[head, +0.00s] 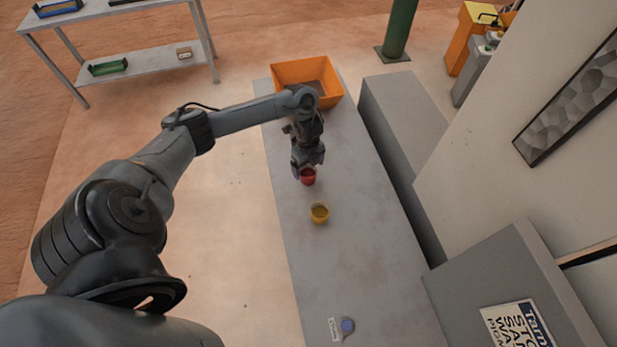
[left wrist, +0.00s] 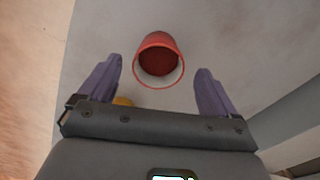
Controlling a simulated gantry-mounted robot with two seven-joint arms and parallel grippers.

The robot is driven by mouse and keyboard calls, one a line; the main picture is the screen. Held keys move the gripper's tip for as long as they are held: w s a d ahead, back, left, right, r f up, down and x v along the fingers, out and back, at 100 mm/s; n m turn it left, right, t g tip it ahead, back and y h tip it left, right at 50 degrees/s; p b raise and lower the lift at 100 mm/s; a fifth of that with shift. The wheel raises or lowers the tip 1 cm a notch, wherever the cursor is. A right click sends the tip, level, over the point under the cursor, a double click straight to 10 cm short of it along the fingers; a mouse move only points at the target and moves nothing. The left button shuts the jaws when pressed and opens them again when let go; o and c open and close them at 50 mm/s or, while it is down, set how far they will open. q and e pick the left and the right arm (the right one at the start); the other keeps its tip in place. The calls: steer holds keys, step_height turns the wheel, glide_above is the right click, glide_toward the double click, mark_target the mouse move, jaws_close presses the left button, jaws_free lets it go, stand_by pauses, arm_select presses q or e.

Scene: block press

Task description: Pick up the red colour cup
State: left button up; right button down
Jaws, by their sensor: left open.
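The red cup (head: 308,177) stands on the grey table, just below my left gripper (head: 308,168) in the head view. In the left wrist view the red cup (left wrist: 158,62) is seen from above with its mouth toward the camera. It lies between the lines of the two purple fingers and slightly beyond their tips. My left gripper (left wrist: 160,75) is open, and no contact with the cup shows. In the head view the gripper hides part of the cup's far side. My right gripper is not in view.
A yellow cup (head: 319,213) stands close by on the grey table (head: 335,265); its edge shows in the left wrist view (left wrist: 123,101). An orange bin (head: 290,70) is at the table's far end. A blue round item (head: 347,325) lies at the near end. A grey block (head: 405,130) flanks the right.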

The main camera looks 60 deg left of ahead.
mark_target(308, 174)
arm_select(q)
steer(key=shift+s+f, duration=0.1)
steer(key=shift+f, duration=2.6)
steer(key=shift+c, duration=0.3)
steer(key=c, duration=1.2)
steer(key=shift+c, duration=0.2)
steer(key=shift+r, duration=0.15)
